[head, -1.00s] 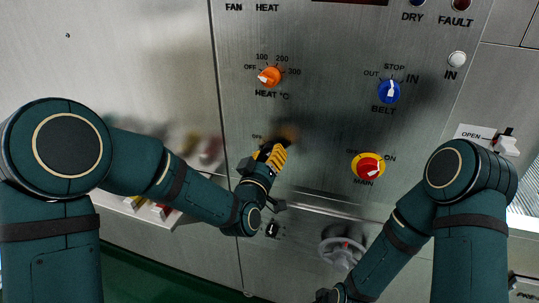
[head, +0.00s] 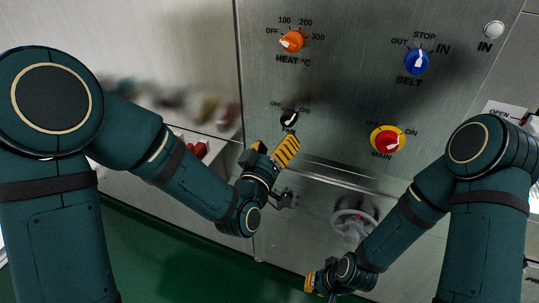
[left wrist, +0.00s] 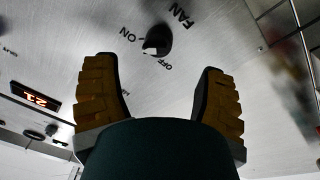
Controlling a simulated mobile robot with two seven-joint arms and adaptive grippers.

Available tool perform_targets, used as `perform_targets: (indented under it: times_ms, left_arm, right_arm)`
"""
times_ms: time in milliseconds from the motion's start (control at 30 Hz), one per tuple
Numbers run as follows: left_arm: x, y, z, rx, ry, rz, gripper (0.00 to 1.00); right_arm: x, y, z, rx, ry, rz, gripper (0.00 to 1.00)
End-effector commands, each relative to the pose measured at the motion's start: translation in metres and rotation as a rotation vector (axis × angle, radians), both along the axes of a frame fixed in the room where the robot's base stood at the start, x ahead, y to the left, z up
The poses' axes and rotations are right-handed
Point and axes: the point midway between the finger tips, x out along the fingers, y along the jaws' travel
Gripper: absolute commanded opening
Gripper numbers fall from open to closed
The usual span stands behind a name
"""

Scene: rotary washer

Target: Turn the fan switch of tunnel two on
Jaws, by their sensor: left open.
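The fan switch (head: 289,118) is a black knob on the steel panel, with OFF and ON labels above it and FAN below. It also shows in the left wrist view (left wrist: 157,40), ahead of and between my fingertips, with a white mark near the labels; I cannot tell its setting for sure. My left gripper (head: 273,152) is open and empty, just below and left of the knob in the head view, apart from it. Its two yellow fingers (left wrist: 158,85) are spread wide in the left wrist view. My right gripper (head: 318,285) is low in the head view, its jaws unclear.
Above the fan switch is the orange heat knob (head: 292,41). To the right are the blue belt knob (head: 416,62) and the red-yellow main switch (head: 388,140). A grey handwheel (head: 352,225) sits below the panel. A lit display (left wrist: 35,96) shows in the left wrist view.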

Motion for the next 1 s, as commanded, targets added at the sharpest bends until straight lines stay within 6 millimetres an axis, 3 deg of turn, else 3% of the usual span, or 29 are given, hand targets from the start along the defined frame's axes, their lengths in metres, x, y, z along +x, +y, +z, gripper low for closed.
perform_targets:
  times_ms: [100, 300, 833, 933, 1000]
  left_arm:
    - [-0.020, 0.006, -0.003, 0.000, 0.001, -0.001, 0.71]
    - [-0.037, 0.012, -0.005, 0.000, -0.001, -0.001, 0.71]
    - [-0.039, 0.013, -0.006, 0.000, 0.001, 0.000, 0.71]
    - [-0.037, 0.014, -0.019, 0.019, 0.042, -0.001, 0.71]
    - [-0.034, 0.017, -0.041, 0.051, 0.117, -0.005, 0.71]
  right_arm:
    - [0.000, 0.000, 0.000, 0.000, 0.000, 0.000, 0.00]
    - [0.000, 0.000, 0.000, 0.000, 0.000, 0.000, 0.00]
    - [0.000, 0.000, 0.000, 0.000, 0.000, 0.000, 0.00]
    - [0.000, 0.000, 0.000, 0.000, 0.000, 0.000, 0.00]
    - [0.000, 0.000, 0.000, 0.000, 0.000, 0.000, 0.00]
